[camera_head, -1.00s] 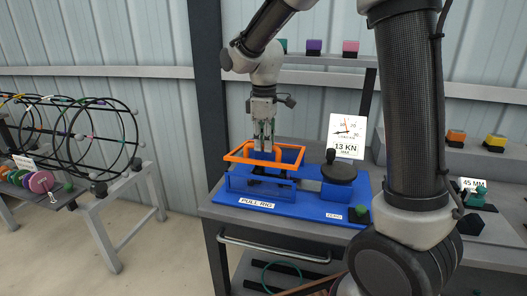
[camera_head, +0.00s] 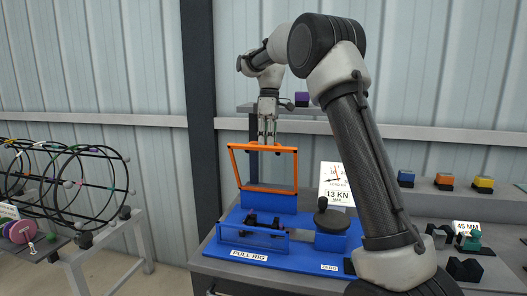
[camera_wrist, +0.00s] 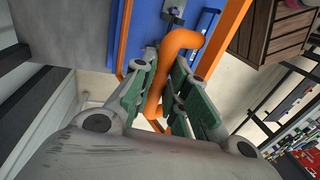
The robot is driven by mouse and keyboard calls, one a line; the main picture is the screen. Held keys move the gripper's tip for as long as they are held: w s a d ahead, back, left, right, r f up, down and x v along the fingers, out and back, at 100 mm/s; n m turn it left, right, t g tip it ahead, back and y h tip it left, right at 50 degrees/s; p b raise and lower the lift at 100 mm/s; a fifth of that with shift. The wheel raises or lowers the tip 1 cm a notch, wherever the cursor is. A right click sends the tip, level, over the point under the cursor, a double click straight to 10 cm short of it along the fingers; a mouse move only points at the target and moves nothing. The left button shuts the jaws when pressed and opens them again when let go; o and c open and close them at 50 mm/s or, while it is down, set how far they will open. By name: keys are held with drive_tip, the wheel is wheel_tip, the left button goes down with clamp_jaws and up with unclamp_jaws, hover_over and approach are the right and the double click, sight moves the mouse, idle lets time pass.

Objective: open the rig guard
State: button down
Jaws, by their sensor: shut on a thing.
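The rig guard (camera_head: 266,189) is an orange frame on the blue pull rig (camera_head: 302,246). It stands raised, close to upright, along the rear of the rig. My gripper (camera_head: 267,140) is at the guard's top bar in the head view. In the wrist view my gripper (camera_wrist: 162,92) has its green-padded fingers on both sides of the guard's bent orange handle (camera_wrist: 180,42) and is shut on it. The dark clamps (camera_head: 262,222) of the rig show uncovered in front of the guard.
A dial sign reading 13 KN (camera_head: 337,185) stands right of the guard, behind a black knob (camera_head: 328,217). A rack of black hoops (camera_head: 85,185) stands at the left. Coloured blocks (camera_head: 445,181) sit on a shelf at the right.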

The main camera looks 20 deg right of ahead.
drive_tip(key=shift+w+d, duration=0.5)
drive_tip(key=shift+w, duration=0.25)
drive_tip(key=shift+w+d, duration=0.5)
drive_tip(key=shift+w, duration=0.2)
drive_tip(key=c, duration=1.5)
unclamp_jaws()
drive_tip(key=shift+w+f, duration=0.1)
drive_tip(key=shift+o, duration=0.4)
drive_tip(key=shift+r, duration=0.25)
drive_tip(key=a+v, duration=0.1)
drive_tip(key=v, duration=0.6)
drive_tip(key=shift+d, duration=0.55)
drive_tip(key=shift+r, duration=0.15)
